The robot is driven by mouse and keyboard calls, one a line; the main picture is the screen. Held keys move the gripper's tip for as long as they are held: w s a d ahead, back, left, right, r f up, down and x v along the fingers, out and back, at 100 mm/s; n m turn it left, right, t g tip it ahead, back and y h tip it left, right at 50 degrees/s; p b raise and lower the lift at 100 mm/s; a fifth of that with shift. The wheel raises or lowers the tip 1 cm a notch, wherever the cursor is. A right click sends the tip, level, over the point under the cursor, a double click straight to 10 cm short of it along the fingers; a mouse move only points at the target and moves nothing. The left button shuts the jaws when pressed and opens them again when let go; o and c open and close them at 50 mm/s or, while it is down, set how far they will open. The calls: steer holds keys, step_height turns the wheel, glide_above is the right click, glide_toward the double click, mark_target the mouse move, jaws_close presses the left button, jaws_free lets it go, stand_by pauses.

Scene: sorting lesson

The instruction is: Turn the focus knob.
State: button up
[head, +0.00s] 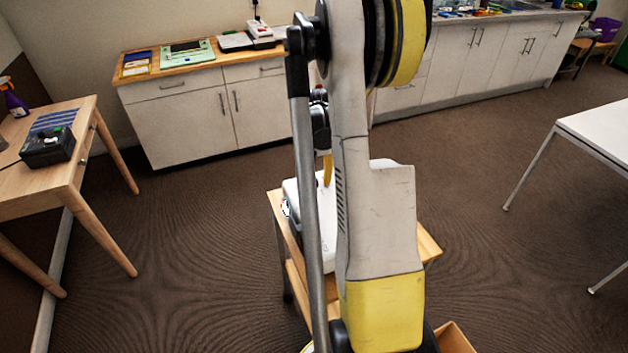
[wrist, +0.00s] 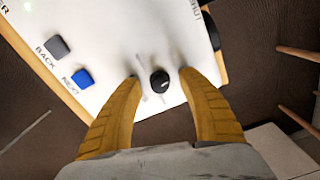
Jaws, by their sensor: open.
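A black round knob (wrist: 160,80) sits on the white top of a device (wrist: 110,40), near its edge in the wrist view. My gripper (wrist: 158,78) is open, with one yellow finger on each side of the knob in the picture. I see no contact, and the height of the fingertips above the knob cannot be told. In the head view the white device (head: 389,172) stands on a wooden stand and my arm hides much of it. The knob is hidden there.
A grey button (wrist: 57,47) marked BACK and a blue button (wrist: 82,79) marked NEXT are on the same top. The wooden stand (head: 428,246) has brown floor around it. A wooden table (head: 40,180) is at left, a white table (head: 600,125) at right, cabinets (head: 190,115) behind.

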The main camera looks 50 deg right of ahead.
mark_target(314, 180)
steer(key=shift+r, duration=0.1)
step_height(314, 180, up, 12)
stand_by(0.4)
stand_by(0.4)
